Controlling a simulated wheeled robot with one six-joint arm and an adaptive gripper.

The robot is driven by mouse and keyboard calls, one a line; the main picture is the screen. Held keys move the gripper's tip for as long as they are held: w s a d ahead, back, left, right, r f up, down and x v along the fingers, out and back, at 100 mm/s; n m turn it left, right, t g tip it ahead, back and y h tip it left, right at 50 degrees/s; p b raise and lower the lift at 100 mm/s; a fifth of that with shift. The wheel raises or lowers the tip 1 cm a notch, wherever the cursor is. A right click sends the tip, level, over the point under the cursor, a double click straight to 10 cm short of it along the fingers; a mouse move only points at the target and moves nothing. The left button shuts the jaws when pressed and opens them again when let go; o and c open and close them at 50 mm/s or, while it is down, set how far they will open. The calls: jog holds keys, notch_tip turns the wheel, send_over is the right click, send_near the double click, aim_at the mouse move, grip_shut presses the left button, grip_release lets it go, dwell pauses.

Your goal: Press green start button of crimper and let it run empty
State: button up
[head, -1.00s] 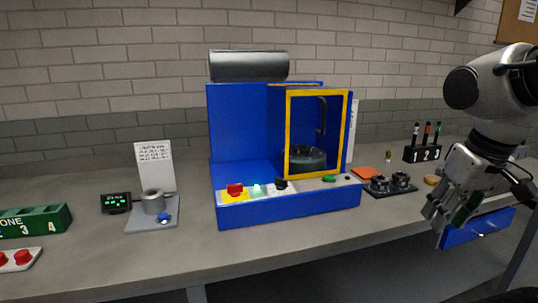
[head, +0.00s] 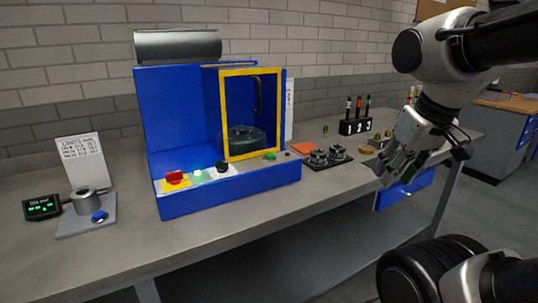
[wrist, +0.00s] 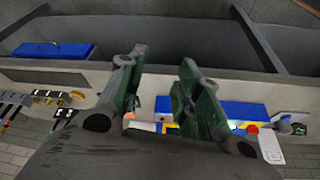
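The blue crimper (head: 230,195) stands on the bench left of centre in the head view, with a yellow-framed door (head: 222,115) at its front. On its front ledge are a red mushroom button (head: 175,177) on a yellow plate, a lit pale-green lamp (head: 197,175), a black knob (head: 221,167) and a green button (head: 269,156). My gripper (head: 390,175) is at the right, near the bench's front edge, clear of the crimper. In the wrist view my gripper (wrist: 160,100) has its two fingers apart with nothing between them. The crimper's blue body (wrist: 240,110) also shows there.
A black fixture (head: 328,158) and an orange pad (head: 304,148) lie right of the crimper. A numbered black holder (head: 356,127) stands behind. A gauge stand (head: 88,215) and a small display (head: 42,207) are at the left. A blue drawer (head: 402,190) is under the bench.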

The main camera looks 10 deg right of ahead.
grip_shut()
dwell(1.4)
